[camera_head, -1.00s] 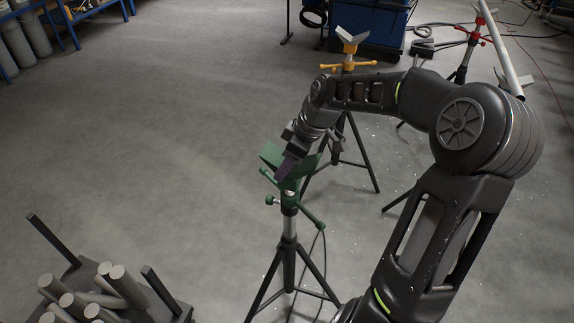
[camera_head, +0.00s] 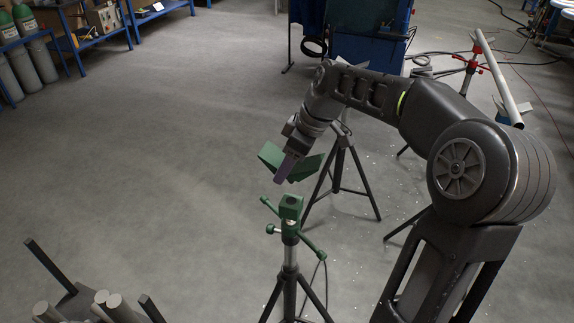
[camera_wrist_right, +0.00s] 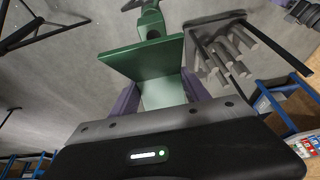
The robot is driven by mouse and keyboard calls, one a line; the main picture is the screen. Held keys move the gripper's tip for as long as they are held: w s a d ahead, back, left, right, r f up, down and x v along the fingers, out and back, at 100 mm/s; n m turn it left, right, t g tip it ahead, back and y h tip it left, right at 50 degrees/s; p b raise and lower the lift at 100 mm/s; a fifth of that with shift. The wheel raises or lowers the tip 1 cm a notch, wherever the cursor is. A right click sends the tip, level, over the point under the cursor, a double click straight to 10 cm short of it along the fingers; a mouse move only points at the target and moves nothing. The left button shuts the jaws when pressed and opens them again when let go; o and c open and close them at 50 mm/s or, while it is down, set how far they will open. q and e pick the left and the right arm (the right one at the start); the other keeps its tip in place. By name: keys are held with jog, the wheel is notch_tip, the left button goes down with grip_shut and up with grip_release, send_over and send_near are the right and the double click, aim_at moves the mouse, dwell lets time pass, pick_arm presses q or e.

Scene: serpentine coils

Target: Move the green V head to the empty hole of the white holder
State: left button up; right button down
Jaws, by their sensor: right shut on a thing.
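The green V head (camera_head: 303,166) is in my right gripper (camera_head: 285,168) and hangs above the green stand (camera_head: 290,208), apart from it. The purple fingers are shut on the V head. In the right wrist view the green V head (camera_wrist_right: 150,68) sits between the purple fingers (camera_wrist_right: 160,98), with the green stand (camera_wrist_right: 152,20) beyond it. The stand's top shows a bare socket. The white holder is not clearly seen in either view. My left gripper is not in view.
A dark rack with several grey cylinders (camera_head: 103,303) is at the lower left. Another tripod (camera_head: 340,160) stands behind my right arm, and a red-topped stand (camera_head: 471,62) holds a white pipe (camera_head: 500,80). The left floor is open.

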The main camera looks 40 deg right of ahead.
jog(key=w+a+f+m+h, duration=0.1)
jog(key=w+a+f+m, duration=0.1)
jog(key=a, duration=0.6)
jog(key=w+a+f+m+t+h, duration=0.1)
jog(key=a+f+m, duration=0.3)
jog(key=a, duration=0.5)
jog(key=shift+w+f+m+h, duration=0.3)
jog(key=shift+w+m, duration=0.2)
jog(key=shift+w, duration=0.1)
